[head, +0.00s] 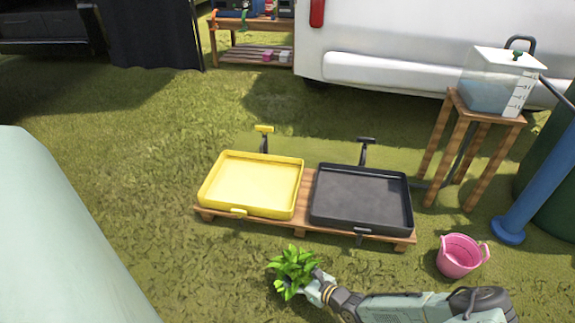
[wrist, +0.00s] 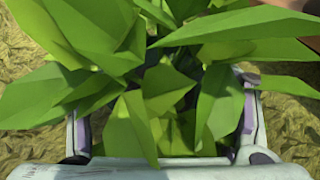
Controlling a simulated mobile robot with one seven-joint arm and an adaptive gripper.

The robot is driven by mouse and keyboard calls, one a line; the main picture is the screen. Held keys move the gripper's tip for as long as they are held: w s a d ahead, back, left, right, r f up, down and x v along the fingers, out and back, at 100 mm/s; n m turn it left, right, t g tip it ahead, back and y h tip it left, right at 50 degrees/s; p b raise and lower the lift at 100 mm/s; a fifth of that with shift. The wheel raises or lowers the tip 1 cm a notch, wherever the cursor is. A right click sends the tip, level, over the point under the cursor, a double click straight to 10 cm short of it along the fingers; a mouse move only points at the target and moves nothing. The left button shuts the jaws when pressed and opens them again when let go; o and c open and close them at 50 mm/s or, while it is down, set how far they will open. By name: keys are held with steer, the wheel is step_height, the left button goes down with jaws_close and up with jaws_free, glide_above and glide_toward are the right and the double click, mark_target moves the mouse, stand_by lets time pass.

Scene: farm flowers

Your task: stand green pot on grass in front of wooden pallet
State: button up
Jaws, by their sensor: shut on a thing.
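A leafy green plant (head: 292,270) is at my gripper (head: 312,283) in the head view, in front of the wooden pallet (head: 300,229). In the wrist view the broad green leaves (wrist: 160,80) fill the space between the two fingers of my gripper (wrist: 168,135), which is shut on the green pot. The pot itself is mostly hidden by leaves; I cannot tell whether its base touches the grass (head: 190,270). The pallet lies on the grass and bears a yellow tray (head: 250,215) at left and a black tray (head: 360,222) at right.
A pink bucket (head: 460,258) stands on the grass to the right of my gripper. A wooden stool (head: 485,105) with a water container (head: 498,85) stands at the right beside a blue post (head: 535,190). Open grass lies left of the plant.

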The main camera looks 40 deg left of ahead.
steer(key=shift+f, duration=0.15)
steer(key=o, duration=1.4)
